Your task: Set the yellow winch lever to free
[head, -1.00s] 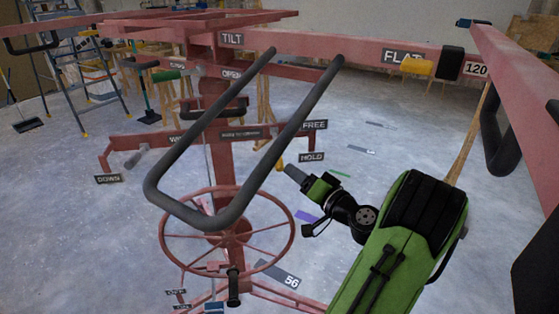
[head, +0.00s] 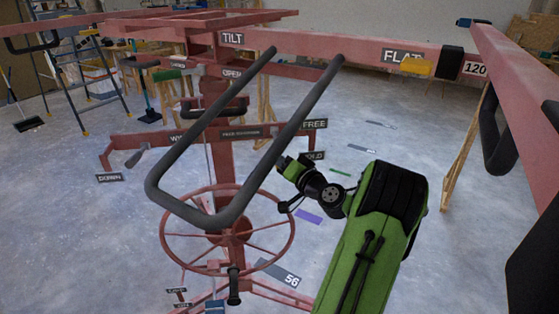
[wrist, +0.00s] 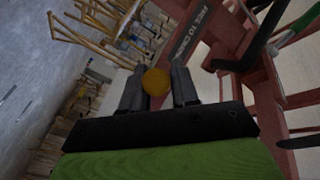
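The round yellow knob of the winch lever (wrist: 156,82) shows in the wrist view between the tips of my gripper's two dark fingers (wrist: 158,85). The fingers stand apart on either side of it; I cannot tell whether they touch it. In the head view my gripper (head: 283,163) is at the right end of the red crossbar and hides the yellow lever. The HOLD sign (head: 316,156) is just behind my gripper, partly covered. The FREE sign (head: 315,124) is above it. The lever's angle is hidden.
A grey U-shaped handle (head: 300,125) crosses in front of the red mast, left of my gripper. The red handwheel (head: 165,235) stands below it. A red beam with a FLAT sign (head: 402,55) runs overhead. The floor to the right is fairly clear.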

